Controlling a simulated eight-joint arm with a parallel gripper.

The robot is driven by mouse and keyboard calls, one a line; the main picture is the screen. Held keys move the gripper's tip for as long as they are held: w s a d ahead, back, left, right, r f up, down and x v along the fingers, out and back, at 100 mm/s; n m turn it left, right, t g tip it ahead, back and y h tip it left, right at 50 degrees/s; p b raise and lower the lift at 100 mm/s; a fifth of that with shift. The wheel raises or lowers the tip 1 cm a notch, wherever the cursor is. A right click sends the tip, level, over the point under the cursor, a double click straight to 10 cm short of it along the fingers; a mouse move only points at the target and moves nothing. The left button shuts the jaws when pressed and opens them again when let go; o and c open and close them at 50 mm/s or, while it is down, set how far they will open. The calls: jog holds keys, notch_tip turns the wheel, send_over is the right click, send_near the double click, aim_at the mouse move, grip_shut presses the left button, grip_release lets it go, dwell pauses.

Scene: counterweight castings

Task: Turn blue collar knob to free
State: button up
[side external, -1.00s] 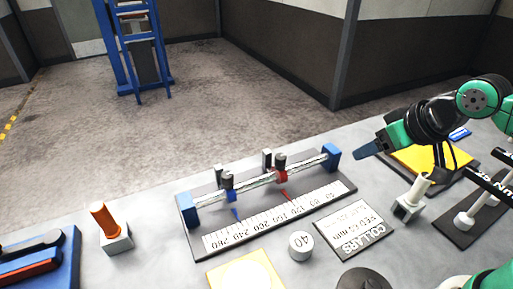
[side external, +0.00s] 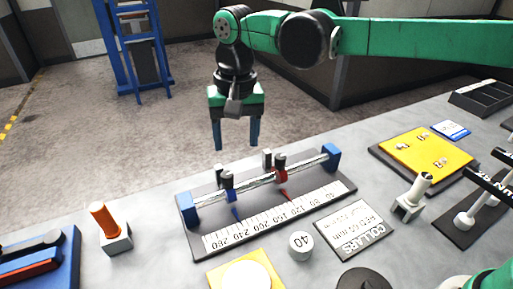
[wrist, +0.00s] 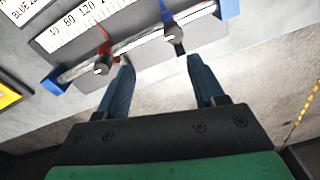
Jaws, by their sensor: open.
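The blue collar (side external: 229,190) sits on a pale horizontal rod (side external: 252,182), left of the red collar (side external: 281,176). A dark knob (side external: 228,177) stands on top of the blue collar, and a blue pointer hangs toward the scale. My gripper (side external: 236,147) is open and empty, fingers down, above the rod near the blue collar. In the wrist view, my gripper (wrist: 160,62) has its fingers spread. The blue collar's knob (wrist: 175,35) lies beyond the right fingertip and the red collar (wrist: 104,48) beyond the left one. The knob's setting is too small to read.
The rod is held by blue end blocks (side external: 332,156) on a dark base with a white scale (side external: 275,218). A white "40" cylinder (side external: 301,245) and a collar card (side external: 354,230) lie in front. An orange-handled peg (side external: 105,222) stands left.

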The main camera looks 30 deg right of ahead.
aim_at(227, 173)
jog(key=shift+w+a+f+g, duration=0.1)
jog(key=shift+a+f+g, duration=0.05)
jog(key=shift+a+f, duration=0.3)
jog(key=shift+a+f+g, duration=0.15)
jog(key=shift+a+f, duration=0.1)
jog(key=shift+a, duration=0.3)
jog(key=shift+a+f, duration=0.1)
jog(key=shift+f, duration=2.75)
grip_shut()
